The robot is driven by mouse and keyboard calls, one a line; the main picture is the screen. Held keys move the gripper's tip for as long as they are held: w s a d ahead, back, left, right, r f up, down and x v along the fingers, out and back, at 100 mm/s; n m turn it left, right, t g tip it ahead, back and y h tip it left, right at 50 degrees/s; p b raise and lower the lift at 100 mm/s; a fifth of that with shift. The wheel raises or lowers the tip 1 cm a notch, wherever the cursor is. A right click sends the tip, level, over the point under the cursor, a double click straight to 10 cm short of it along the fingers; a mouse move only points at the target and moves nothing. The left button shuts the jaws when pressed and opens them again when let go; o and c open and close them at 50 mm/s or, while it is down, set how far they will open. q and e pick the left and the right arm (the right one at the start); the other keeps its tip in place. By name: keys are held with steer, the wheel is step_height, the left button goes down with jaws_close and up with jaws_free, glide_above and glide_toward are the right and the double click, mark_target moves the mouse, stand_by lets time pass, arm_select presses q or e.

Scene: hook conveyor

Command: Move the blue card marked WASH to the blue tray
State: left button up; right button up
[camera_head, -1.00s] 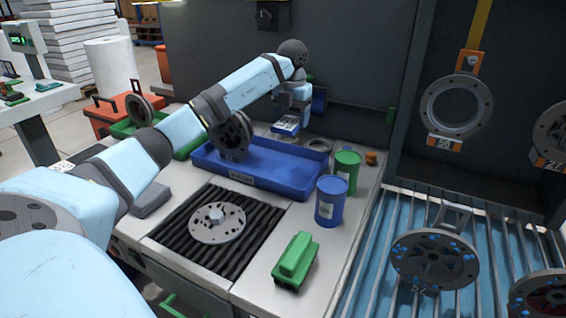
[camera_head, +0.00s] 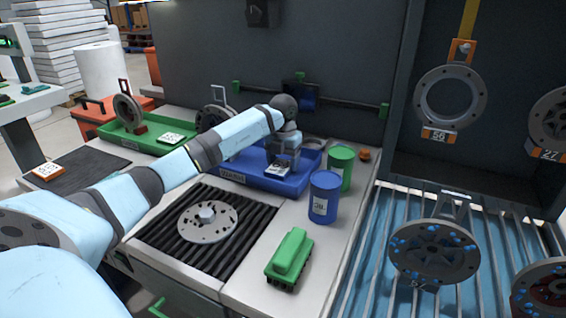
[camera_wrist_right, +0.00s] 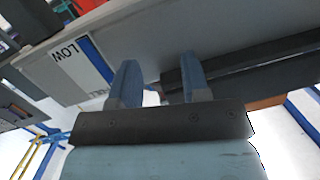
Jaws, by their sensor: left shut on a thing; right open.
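The blue card (camera_head: 279,169), with a pale printed face, is held in my left gripper (camera_head: 281,160). The gripper is shut on it, pointing down over the right part of the blue tray (camera_head: 311,165). The card appears low, within the tray's outline; I cannot tell whether it touches the floor. Its WASH marking is too small to read. My arm hides part of the tray. My right gripper (camera_wrist_right: 158,88) shows in the right wrist view, open with nothing between its fingers.
A blue canister (camera_head: 325,197) and a green canister (camera_head: 341,164) stand right of the tray. A metal disc (camera_head: 213,117) stands in the tray behind my arm. A flange (camera_head: 207,220) lies on the black ribbed mat. A green brush-like block (camera_head: 290,257) is in front.

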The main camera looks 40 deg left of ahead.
mark_target(283, 163)
arm_select(q)
steer(key=o, duration=0.9)
arm_select(e)
steer(key=shift+d, duration=0.15)
arm_select(q)
steer(key=shift+r, duration=0.35)
step_height(283, 163, up, 3)
steer(key=shift+f+p, duration=0.1)
steer(key=shift+p, duration=0.45)
step_height(283, 163, up, 9)
steer(key=shift+f+p, duration=0.15)
steer(key=shift+p, duration=0.8)
arm_select(e)
step_height(283, 163, down, 5)
steer(key=s+d+g+h, duration=0.1)
steer(key=s+d+g, duration=0.1)
steer(key=shift+s+d+g+h, duration=0.15)
steer(key=shift+d+g+h, duration=0.15)
steer(key=shift+g+h, duration=0.1)
